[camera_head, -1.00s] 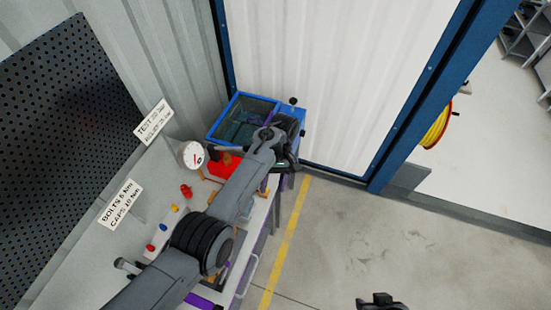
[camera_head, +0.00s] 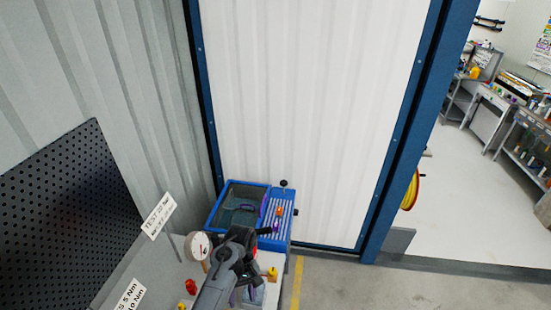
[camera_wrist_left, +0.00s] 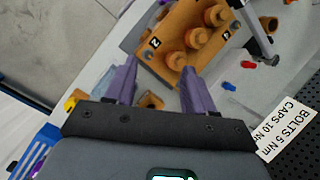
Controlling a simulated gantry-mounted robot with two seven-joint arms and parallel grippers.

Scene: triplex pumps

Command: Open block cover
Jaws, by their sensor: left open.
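My left gripper (camera_wrist_left: 160,80) is open, with two purple fingers spread apart and nothing between them. In the head view my left gripper (camera_head: 240,256) is over the bench beside the blue machine, and its fingertips are hard to make out. An orange block (camera_wrist_left: 158,45), marked with a 2 and carrying several round orange bolt heads, lies just beyond the fingertips in the left wrist view. I cannot tell which part of it is the block cover. In the head view the block is hidden or too small to make out. My right gripper is out of view.
A blue machine (camera_head: 280,230) with a clear-topped bin stands at the bench end by the wall. A gauge (camera_head: 198,246), a red cap (camera_head: 191,287) and a yellow cap (camera_head: 272,273) are near my arm. A small red peg (camera_wrist_left: 247,64) and blue peg (camera_wrist_left: 229,86) lie near the block.

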